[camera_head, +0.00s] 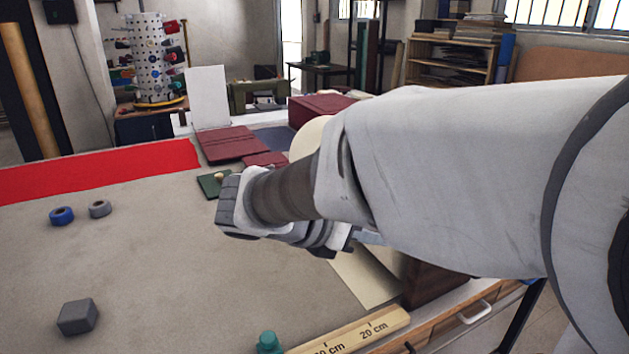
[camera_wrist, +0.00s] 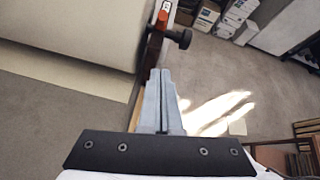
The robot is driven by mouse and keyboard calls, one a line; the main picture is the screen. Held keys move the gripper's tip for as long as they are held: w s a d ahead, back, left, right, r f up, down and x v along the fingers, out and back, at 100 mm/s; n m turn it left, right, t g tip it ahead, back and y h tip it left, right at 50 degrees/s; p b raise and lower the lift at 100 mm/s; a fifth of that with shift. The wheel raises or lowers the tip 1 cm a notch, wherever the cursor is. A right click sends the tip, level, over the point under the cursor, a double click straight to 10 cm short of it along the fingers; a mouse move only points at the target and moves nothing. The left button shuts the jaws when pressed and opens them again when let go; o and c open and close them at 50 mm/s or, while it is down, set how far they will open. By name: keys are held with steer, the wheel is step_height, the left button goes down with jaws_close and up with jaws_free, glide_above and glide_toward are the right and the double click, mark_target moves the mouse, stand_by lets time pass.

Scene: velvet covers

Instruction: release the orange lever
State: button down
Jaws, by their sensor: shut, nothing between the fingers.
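The orange lever (camera_wrist: 162,18) shows as a small orange-red piece at the top of the wrist view, beside a black knob (camera_wrist: 180,38) on a dark upright part at the table's edge. My gripper (camera_wrist: 161,72) is shut and empty, its two grey fingers side by side. In the picture its fingertips lie just below the lever and knob, apart from the orange piece; the depth between them is hard to tell. In the head view my arm hides the lever and most of the gripper.
The table (camera_head: 150,270) holds a red cloth (camera_head: 100,172), a blue roll (camera_head: 61,216), a grey roll (camera_head: 100,209), a grey block (camera_head: 78,317) and maroon covers (camera_head: 232,145). A wooden ruler (camera_head: 350,333) lies along the front edge. Open floor (camera_wrist: 235,75) shows beyond the table's edge.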

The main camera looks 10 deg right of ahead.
steer(key=w+d+f+b, duration=0.1)
steer(key=w+d, duration=0.4)
steer(key=d, duration=0.5)
steer(key=shift+f, duration=0.7)
steer(key=shift+d+r, duration=0.1)
steer(key=shift+r, duration=0.05)
steer(key=shift+d+r+p, duration=0.1)
steer(key=shift+p, duration=0.65)
